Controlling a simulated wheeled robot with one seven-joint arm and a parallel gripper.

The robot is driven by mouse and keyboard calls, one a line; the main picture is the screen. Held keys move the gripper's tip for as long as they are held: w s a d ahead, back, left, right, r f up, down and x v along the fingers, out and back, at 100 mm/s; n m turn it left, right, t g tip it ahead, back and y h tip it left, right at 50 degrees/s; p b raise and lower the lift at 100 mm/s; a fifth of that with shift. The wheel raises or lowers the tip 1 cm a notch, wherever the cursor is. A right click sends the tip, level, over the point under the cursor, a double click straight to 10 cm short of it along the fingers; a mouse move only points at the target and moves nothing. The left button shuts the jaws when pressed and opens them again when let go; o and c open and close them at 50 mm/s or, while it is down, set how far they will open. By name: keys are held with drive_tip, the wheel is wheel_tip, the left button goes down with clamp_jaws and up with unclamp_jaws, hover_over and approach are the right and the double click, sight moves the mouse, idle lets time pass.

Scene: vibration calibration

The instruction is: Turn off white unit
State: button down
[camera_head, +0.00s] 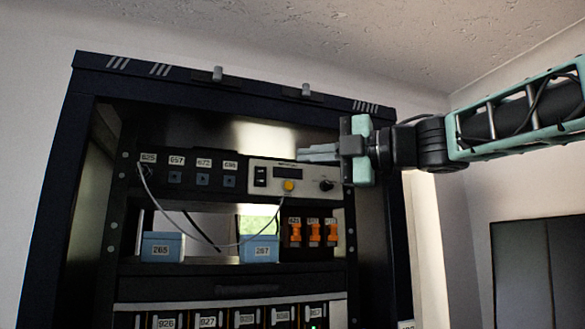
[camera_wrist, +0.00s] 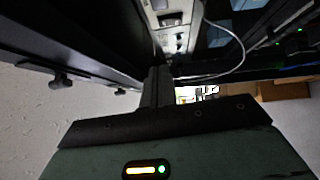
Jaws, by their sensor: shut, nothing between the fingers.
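The white unit (camera_head: 291,177) is a pale panel mounted in the upper right of the dark rack in the head view.
The dark rack (camera_head: 84,130) frames the unit. A black panel (camera_head: 188,178) with numbered labels is to its left. Blue boxes (camera_head: 163,247) and orange switches (camera_head: 313,233) sit below. A thin pale cable (camera_head: 182,212) hangs in a loop across the front. A dark panel stands at lower right.

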drive_tip(key=v, duration=0.3)
drive_tip(key=shift+d+r+b, duration=0.1)
drive_tip(key=shift+r+b, duration=0.1)
drive_tip(key=shift+b, duration=0.15)
